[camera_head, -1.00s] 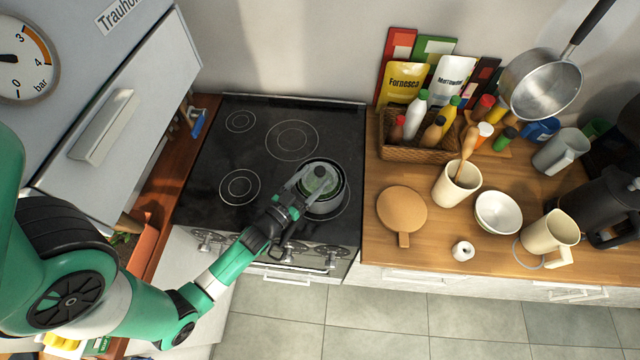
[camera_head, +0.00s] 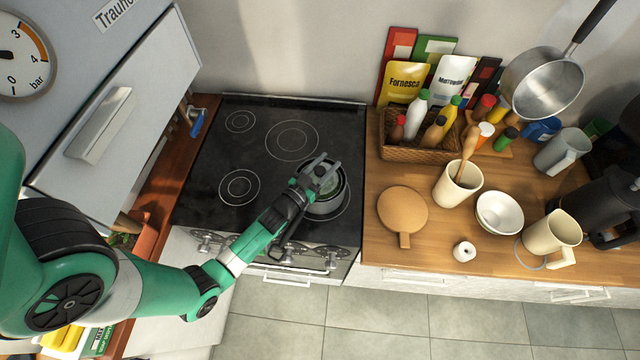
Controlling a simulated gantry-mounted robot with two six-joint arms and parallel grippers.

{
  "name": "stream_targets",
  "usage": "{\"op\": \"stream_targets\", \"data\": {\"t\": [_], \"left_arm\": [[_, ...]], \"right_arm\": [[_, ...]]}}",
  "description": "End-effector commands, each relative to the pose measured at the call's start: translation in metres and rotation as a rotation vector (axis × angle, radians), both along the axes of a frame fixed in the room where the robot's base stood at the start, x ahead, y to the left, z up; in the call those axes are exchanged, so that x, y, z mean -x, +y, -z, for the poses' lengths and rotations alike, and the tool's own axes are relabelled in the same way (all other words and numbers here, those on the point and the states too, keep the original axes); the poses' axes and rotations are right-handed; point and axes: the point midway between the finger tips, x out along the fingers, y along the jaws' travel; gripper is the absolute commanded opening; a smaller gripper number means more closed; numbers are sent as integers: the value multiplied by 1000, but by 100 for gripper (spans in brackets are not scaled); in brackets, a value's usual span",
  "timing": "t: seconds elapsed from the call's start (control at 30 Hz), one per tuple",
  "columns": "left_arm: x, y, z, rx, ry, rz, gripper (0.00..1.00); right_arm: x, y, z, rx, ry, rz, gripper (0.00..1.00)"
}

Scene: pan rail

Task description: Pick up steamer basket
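A round metal pot (camera_head: 326,207) stands on the front right burner of the black stove. Something round and greenish (camera_head: 331,187) shows in its top; I cannot tell whether this is the steamer basket or a lid, as my gripper partly covers it. My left gripper (camera_head: 329,163) reaches over the pot from the lower left. Its two fingers look apart, with their tips over the pot's far side. I see nothing clearly held between them. My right gripper is not in view.
The stove top (camera_head: 215,150) is clear left of the pot. On the wooden counter to the right are a round board (camera_head: 402,211), a mug with a spoon (camera_head: 455,190), a bowl (camera_head: 499,212) and a wicker basket (camera_head: 400,151) of bottles. A cabinet (camera_head: 140,90) stands left.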

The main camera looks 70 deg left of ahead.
Motion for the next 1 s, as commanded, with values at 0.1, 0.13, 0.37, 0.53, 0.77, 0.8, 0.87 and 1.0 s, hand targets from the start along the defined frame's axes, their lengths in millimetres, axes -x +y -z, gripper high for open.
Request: {"op": "stream_targets", "data": {"t": [0.1, 0.13, 0.37, 0.53, 0.77, 0.8, 0.87, 1.0], "left_arm": [[0, 0, 0, 0, 0, 0, 23], [0, 0, 0, 0, 0, 0, 18], [0, 0, 0, 0, 0, 0, 0], [0, 0, 0, 0, 0, 0, 0], [0, 0, 0, 0, 0, 0, 0], [0, 0, 0, 0, 0, 0, 0], [0, 0, 0, 0, 0, 0, 0], [0, 0, 0, 0, 0, 0, 0]], "right_arm": [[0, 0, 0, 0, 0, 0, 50], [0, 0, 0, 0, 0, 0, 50], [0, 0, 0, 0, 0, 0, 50], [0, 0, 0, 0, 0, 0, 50], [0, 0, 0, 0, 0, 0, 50], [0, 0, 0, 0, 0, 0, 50], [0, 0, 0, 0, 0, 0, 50], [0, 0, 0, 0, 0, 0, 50]]}}
